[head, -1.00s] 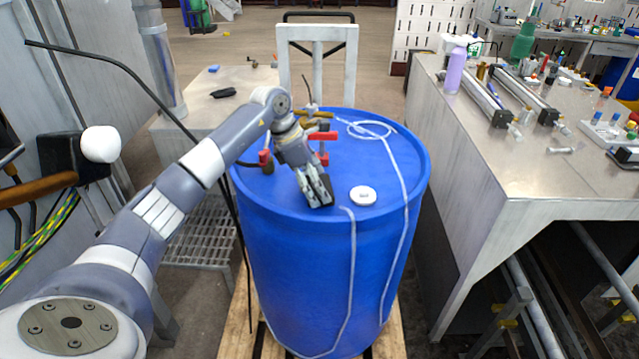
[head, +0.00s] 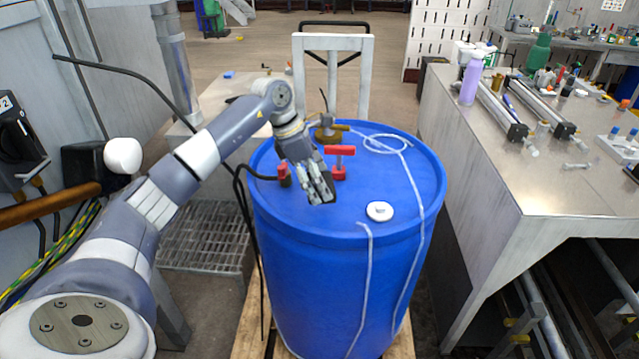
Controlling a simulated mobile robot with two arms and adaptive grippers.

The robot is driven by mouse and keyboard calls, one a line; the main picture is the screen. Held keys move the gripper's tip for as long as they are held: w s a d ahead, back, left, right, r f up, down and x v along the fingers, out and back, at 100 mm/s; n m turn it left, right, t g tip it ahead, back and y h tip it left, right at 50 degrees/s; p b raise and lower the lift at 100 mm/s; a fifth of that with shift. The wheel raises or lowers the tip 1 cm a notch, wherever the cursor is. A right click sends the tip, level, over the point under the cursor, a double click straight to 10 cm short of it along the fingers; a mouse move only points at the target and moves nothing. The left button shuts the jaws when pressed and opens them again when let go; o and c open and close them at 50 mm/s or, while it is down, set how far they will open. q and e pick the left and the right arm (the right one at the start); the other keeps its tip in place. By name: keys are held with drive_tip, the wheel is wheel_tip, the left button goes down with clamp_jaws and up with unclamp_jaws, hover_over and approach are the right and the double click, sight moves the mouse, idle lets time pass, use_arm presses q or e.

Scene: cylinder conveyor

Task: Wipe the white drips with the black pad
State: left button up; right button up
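A blue drum (head: 310,280) stands in the middle of the head view. White streaks show on it: a short one (head: 366,270) runs from the front rim down the side. A longer one (head: 418,205) runs from a loop on the lid over the right rim and down. My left gripper (head: 320,192) points down over the front left part of the lid, left of a white cap (head: 380,211). Its fingertips look dark; I cannot make out a separate black pad or whether they hold anything. Whether it touches the lid is unclear. My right gripper is out of view.
Red-handled valve fittings (head: 340,160) and a brass fitting (head: 327,130) stand on the lid close to the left gripper. A black hose (head: 240,200) hangs at the drum's left. A metal workbench (head: 500,180) stands at the right, a hand truck frame (head: 364,75) behind.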

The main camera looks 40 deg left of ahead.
use_arm(q)
drive_tip(key=shift+p+v, duration=0.45)
drive_tip(key=shift+v, duration=0.5)
drive_tip(key=shift+w+d+r, duration=0.1)
drive_tip(key=shift+w+r, duration=0.1)
drive_tip(key=shift+r, duration=0.2)
drive_tip(key=shift+d, duration=0.1)
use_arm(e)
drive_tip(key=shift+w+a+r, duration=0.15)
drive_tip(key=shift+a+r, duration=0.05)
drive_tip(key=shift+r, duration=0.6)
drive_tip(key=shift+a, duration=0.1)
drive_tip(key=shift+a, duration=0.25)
